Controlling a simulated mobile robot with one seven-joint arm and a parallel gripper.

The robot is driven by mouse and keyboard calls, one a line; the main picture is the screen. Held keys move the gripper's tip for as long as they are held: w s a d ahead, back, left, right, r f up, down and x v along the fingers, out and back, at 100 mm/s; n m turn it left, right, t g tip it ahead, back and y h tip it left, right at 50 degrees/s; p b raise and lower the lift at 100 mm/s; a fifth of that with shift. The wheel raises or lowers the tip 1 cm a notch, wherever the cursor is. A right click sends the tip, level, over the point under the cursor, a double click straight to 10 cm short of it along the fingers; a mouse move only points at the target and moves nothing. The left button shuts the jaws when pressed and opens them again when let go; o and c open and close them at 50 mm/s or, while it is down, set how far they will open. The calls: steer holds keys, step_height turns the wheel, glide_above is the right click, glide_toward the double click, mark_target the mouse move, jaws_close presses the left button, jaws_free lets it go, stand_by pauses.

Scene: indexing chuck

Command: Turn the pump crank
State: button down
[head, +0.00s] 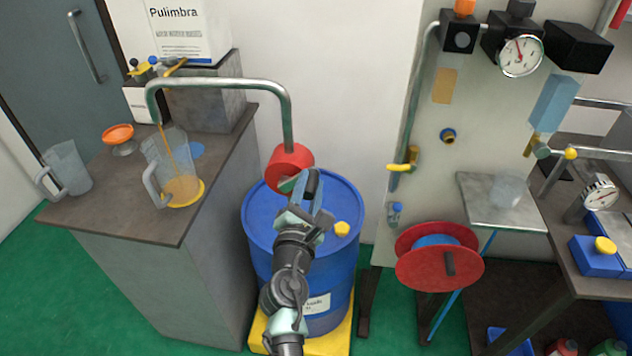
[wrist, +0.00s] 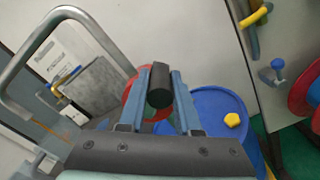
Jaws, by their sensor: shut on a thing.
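The red pump (head: 288,163) sits on top of the blue drum (head: 262,212). My gripper (head: 309,190) is shut on the black crank grip (head: 311,179) in front of the pump. In the wrist view the grip (wrist: 160,88) stands between my two blue fingers, with the red pump partly hidden behind. A grey spout pipe (head: 220,85) arches from the pump to the left.
The grey cabinet (head: 150,222) left of the drum carries an empty-looking jug (head: 68,168) and an orange dish (head: 118,133). Right of the drum stand a pale panel (head: 425,135) with a yellow-handled valve (head: 403,165) and a red reel (head: 440,268). A yellow knob (head: 342,228) lies close to my gripper.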

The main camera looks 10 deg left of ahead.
mark_target(298, 175)
steer(key=a+r+n+p, duration=0.1)
steer(key=n, duration=0.1)
steer(key=a+r+n+p, duration=0.1)
steer(key=shift+a+r+n+p, duration=0.1)
steer(key=shift+r+n+p, duration=0.2)
steer(key=shift+n, duration=0.1)
steer(key=a+n+p, duration=0.1)
steer(key=n, duration=0.1)
steer(key=a+n+p, duration=0.1)
steer(key=n, duration=0.1)
steer(key=shift+a+r, duration=0.3)
steer(key=shift+a, duration=0.1)
steer(key=shift+a, duration=0.1)
steer(key=c, duration=0.6)
jaws_free()
steer(key=shift+f, duration=0.1)
steer(key=shift+s+f, duration=0.1)
